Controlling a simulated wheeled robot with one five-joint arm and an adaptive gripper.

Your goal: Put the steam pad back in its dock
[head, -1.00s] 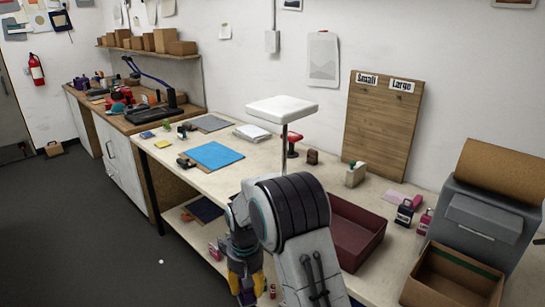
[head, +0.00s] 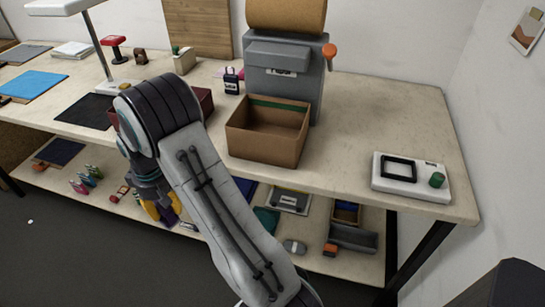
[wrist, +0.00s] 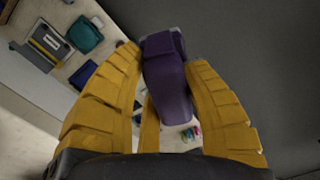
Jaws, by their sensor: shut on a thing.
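My gripper (head: 158,208) has yellow fingers and hangs low in front of the bench's lower shelf. In the wrist view my gripper (wrist: 168,95) is shut on a purple block-like thing (wrist: 167,75), which looks like the steam pad. A white unit (head: 436,194) with a black square frame and a green knob sits on the bench top at the right. It may be the dock; I cannot tell for sure. My gripper is well left of it and lower.
An open cardboard box (head: 263,152) and a grey machine (head: 285,75) stand mid-bench, with a dark red tray (head: 203,101) to the left. The lower shelf (head: 105,170) holds bottles, trays and small items. Bench top around the white unit is clear. A wall closes the right side.

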